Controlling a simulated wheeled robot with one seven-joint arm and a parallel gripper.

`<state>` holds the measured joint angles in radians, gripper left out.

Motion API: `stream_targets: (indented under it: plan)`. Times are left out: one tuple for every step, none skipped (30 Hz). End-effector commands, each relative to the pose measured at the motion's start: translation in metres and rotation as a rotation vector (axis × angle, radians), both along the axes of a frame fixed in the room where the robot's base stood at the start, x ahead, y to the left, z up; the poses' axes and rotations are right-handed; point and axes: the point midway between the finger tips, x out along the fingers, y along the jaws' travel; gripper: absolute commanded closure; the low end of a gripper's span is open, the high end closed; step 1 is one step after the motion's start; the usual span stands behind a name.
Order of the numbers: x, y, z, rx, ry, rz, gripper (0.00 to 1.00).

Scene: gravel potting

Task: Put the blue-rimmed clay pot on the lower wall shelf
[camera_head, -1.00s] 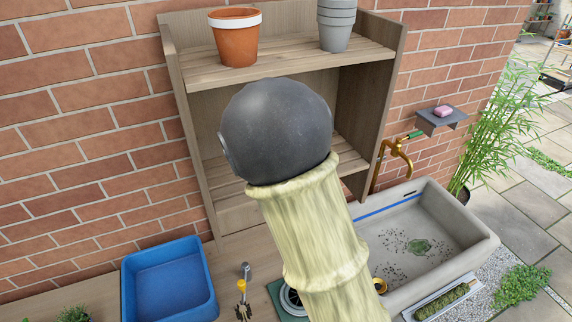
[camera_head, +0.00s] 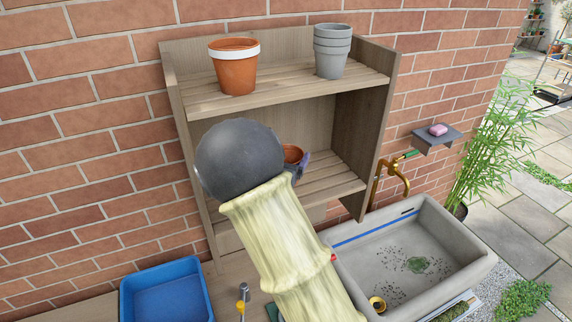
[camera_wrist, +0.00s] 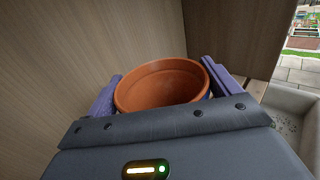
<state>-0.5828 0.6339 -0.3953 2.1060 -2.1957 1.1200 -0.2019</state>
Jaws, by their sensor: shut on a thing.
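A terracotta clay pot (camera_head: 292,153) shows in the head view inside the wall unit, just above or on the lower shelf (camera_head: 335,178); I cannot tell whether it touches the slats. In the wrist view the pot (camera_wrist: 162,86) is upright, mouth up, between the two purple fingers of my gripper (camera_wrist: 163,90). My gripper is shut on it. Its outer rim is mostly hidden, so the blue band is hard to confirm. In the head view my gripper (camera_head: 300,165) is largely hidden behind my own dark wrist ball and pale sleeve.
A white-rimmed clay pot (camera_head: 234,68) and a stack of grey pots (camera_head: 332,52) stand on the upper shelf (camera_head: 285,87). The unit's right side wall (camera_head: 365,140) is close by. A stone sink (camera_head: 440,215), brass tap (camera_head: 393,172) and blue tub (camera_head: 167,292) are below.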

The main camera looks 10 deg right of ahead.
Motion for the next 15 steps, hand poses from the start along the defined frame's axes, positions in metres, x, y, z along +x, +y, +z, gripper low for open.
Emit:
stream_targets:
  plan:
    - [0.0,0.0,-0.005,-0.003,0.004,0.0,0.51]
    - [0.0,0.0,-0.009,-0.003,0.004,0.0,0.51]
    - [0.0,0.0,-0.013,-0.004,0.004,0.0,0.51]
    - [0.0,0.0,-0.017,-0.004,0.004,0.0,0.51]
    - [0.0,0.0,-0.021,-0.004,0.004,0.0,0.51]
    - [0.0,0.0,-0.025,-0.003,0.003,-0.001,0.51]
    - [0.0,0.0,-0.027,-0.002,0.002,-0.001,0.51]
    - [0.0,-0.001,-0.029,-0.002,0.0,-0.001,0.51]
    - [0.0,-0.001,-0.03,-0.001,0.0,-0.001,0.51]
    - [0.0,-0.001,-0.031,-0.002,-0.001,-0.001,0.51]
    - [0.0,-0.001,-0.031,-0.001,-0.002,-0.001,0.51]
    - [0.0,-0.001,-0.031,-0.001,-0.002,-0.001,0.51]
    - [0.0,-0.001,-0.031,0.0,-0.002,-0.001,0.51]
    - [0.0,-0.001,-0.031,0.0,-0.002,-0.001,0.51]
    - [0.0,0.0,-0.031,0.0,-0.002,-0.001,0.51]
